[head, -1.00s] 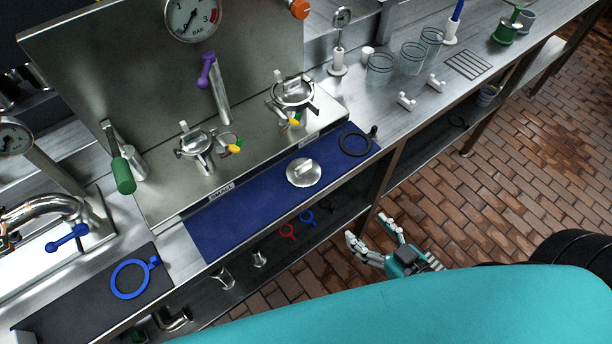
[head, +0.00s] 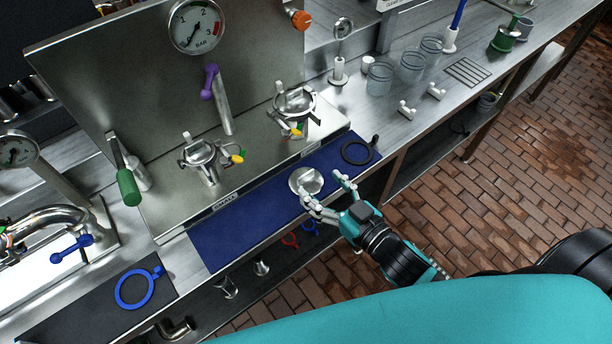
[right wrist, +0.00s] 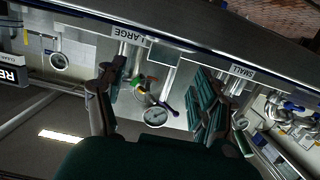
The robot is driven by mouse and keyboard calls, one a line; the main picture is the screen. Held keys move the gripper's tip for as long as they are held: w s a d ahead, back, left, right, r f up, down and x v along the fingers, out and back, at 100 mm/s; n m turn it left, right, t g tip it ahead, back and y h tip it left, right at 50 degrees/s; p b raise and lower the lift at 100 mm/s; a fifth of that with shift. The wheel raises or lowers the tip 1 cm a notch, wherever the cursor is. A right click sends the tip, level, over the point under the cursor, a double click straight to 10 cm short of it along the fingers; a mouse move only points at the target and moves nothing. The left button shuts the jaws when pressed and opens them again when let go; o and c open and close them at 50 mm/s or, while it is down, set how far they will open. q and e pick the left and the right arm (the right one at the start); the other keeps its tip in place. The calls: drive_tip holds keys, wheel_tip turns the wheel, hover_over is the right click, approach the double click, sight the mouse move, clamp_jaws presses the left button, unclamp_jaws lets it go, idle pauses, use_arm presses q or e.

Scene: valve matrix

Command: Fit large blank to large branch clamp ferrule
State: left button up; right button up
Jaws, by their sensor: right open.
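The blank (head: 303,178), a silver disc with a raised grip, lies on the blue mat (head: 235,235) in the head view. My right gripper (head: 320,185) is open at its front right edge, with fingers on either side of its near part. I cannot tell if they touch it. Two branch clamps stand on the steel panel behind: a left one (head: 199,152) and a larger right one (head: 294,102), each with a coloured handle. In the right wrist view the open fingers (right wrist: 158,95) frame a dial gauge, and a LARGE label (right wrist: 131,33) shows. My left gripper is out of view.
A black ring (head: 343,150) lies on the mat's right end. A blue ring clamp (head: 119,292) lies on a dark mat at left. Glass beakers (head: 411,66) and white fittings (head: 406,109) stand right. A purple-handled lever (head: 222,105) rises between the clamps.

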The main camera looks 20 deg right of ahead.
sight(306, 174)
drive_tip(key=shift+p+x, duration=0.65)
drive_tip(key=shift+x, duration=2.45)
drive_tip(key=shift+s+a, duration=0.1)
drive_tip(key=shift+a, duration=0.05)
drive_tip(key=shift+c, duration=0.4)
drive_tip(key=shift+r, duration=0.1)
drive_tip(key=c, duration=1.3)
drive_tip(key=shift+c, duration=0.2)
